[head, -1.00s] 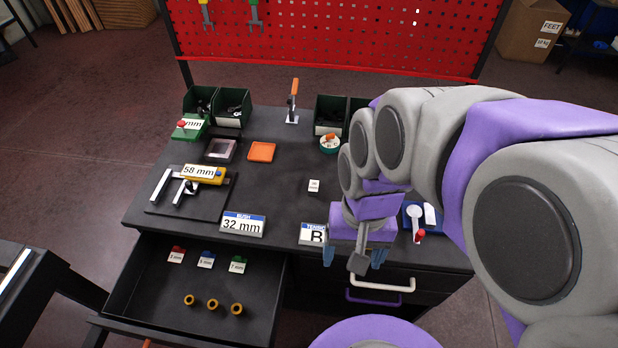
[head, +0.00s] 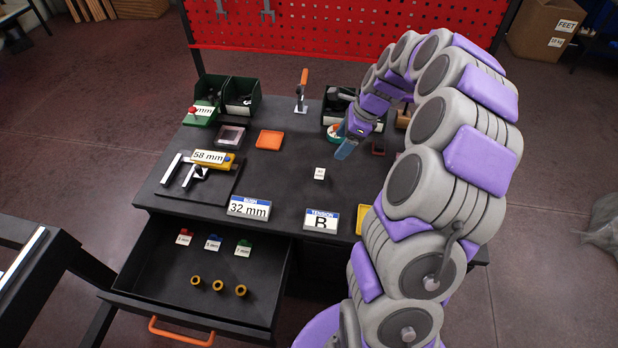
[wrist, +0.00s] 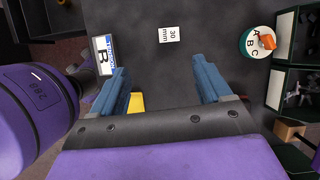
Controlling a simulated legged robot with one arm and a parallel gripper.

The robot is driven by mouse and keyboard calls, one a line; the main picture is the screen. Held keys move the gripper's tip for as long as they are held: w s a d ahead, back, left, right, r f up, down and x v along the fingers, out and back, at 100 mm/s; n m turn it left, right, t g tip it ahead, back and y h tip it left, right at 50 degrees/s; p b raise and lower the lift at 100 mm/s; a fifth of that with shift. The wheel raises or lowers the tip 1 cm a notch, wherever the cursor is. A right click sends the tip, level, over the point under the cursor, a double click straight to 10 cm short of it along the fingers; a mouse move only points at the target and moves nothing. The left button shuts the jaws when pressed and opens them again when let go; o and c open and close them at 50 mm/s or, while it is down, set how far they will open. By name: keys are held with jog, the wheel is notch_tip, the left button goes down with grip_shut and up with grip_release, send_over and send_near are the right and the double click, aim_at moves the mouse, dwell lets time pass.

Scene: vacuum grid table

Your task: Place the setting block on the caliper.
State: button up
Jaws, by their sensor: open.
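The setting block, a small block with a white "30 mm" face (head: 320,173), stands on the dark tabletop near the middle. It also shows in the wrist view (wrist: 169,34), beyond the fingertips and between their lines. The caliper (head: 213,159) lies at the table's left on a dark plate, with a yellow body labelled "58 mm" and pale jaws toward the left. My gripper (head: 346,148) is above the table, behind and right of the block. In the wrist view my gripper (wrist: 161,68) is open, with two blue fingers apart and nothing between them.
Signs "32 mm" (head: 249,208) and "B" (head: 321,221) stand along the front edge. An open drawer (head: 180,262) juts out below. An orange tray (head: 269,140), an upright orange-handled tool (head: 302,90) and a round A-B-C dial (wrist: 258,42) lie behind. Tabletop around the block is clear.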

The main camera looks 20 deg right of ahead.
jog(key=d+f+m, duration=0.1)
jog(key=b, duration=0.3)
send_over(321, 173)
jog(key=s+d, duration=0.1)
jog(key=s, duration=0.1)
notch_tip(321, 173, down, 11)
jog(key=shift+w+d+r, duration=0.15)
jog(key=shift+w+d+b+x, duration=0.15)
jog(key=shift+b+x, duration=0.35)
jog(key=shift+x, duration=0.95)
jog(key=shift+w+d+b+x, duration=0.1)
jog(key=shift+d+b+x, duration=0.25)
jog(key=shift+x, duration=1.15)
jog(key=shift+s+a, duration=0.1)
jog(key=c, duration=1.3)
jog(key=shift+r, duration=0.1)
jog(key=shift+c, duration=0.2)
